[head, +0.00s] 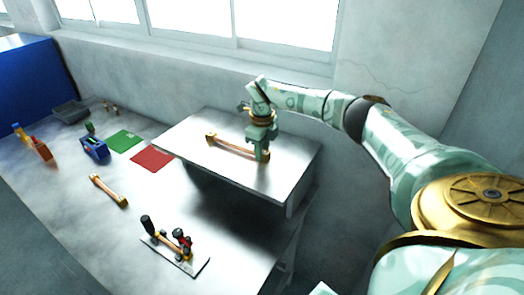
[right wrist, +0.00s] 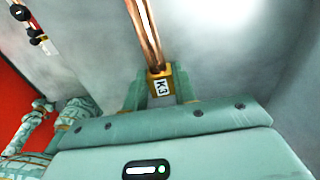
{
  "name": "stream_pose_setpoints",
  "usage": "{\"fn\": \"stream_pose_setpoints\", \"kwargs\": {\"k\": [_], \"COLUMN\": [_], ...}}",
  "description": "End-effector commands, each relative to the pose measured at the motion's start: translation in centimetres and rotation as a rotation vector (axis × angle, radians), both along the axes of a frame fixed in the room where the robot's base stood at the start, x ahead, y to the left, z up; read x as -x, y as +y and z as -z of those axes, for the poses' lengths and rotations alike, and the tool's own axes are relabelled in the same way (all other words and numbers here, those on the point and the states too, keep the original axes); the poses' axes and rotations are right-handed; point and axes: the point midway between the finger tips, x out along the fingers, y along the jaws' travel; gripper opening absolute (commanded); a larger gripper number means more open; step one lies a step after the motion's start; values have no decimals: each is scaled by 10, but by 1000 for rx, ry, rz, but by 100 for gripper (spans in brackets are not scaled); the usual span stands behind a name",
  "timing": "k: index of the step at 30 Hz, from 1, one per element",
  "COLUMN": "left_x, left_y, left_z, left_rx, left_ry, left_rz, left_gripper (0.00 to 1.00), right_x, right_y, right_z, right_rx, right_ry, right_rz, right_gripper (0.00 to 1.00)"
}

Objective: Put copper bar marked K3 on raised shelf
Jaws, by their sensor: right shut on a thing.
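The copper bar (head: 236,148) with brass ends is at the raised shelf (head: 228,178), lying along its top. My right gripper (head: 262,156) is shut on the bar's right-hand end. In the right wrist view, the bar (right wrist: 144,35) runs up from the jaws, and its brass end block carries a label reading K3 (right wrist: 162,87). The bar looks level and at the shelf surface, but I cannot tell whether it rests fully on it. My left gripper is not in view.
Another copper bar (head: 108,190) lies on the lower bench. A plate with black-handled parts (head: 180,262) is at the front. Green (head: 124,141) and red (head: 152,159) mats, a blue object (head: 95,150) and a grey tray (head: 70,112) lie left. The shelf's front is clear.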

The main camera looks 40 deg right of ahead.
Motion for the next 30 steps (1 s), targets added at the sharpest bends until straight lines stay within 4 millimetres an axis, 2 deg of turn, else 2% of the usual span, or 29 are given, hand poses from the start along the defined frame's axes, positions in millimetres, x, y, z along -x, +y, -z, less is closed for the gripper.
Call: {"fn": "stream_pose_setpoints", "kwargs": {"k": [4,5,6,7,17,20,30], "left_x": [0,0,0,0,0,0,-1], "left_y": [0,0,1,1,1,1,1], "left_z": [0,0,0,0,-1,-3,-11], "left_rx": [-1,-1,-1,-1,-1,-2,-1], "left_ry": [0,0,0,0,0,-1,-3], "left_rz": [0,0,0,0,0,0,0], "left_gripper": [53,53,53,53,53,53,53], "right_x": [0,1,1,1,0,-1,-1], "right_y": [0,0,0,0,0,0,0], "right_z": [-1,0,0,0,-5,-20,-96], "right_rx": [0,1,1,1,1,0,1], "right_ry": [0,3,3,3,2,-2,-1], "right_rz": [1,1,1,1,0,0,1], "right_gripper": [0,35,46,49,49,49,49]}}
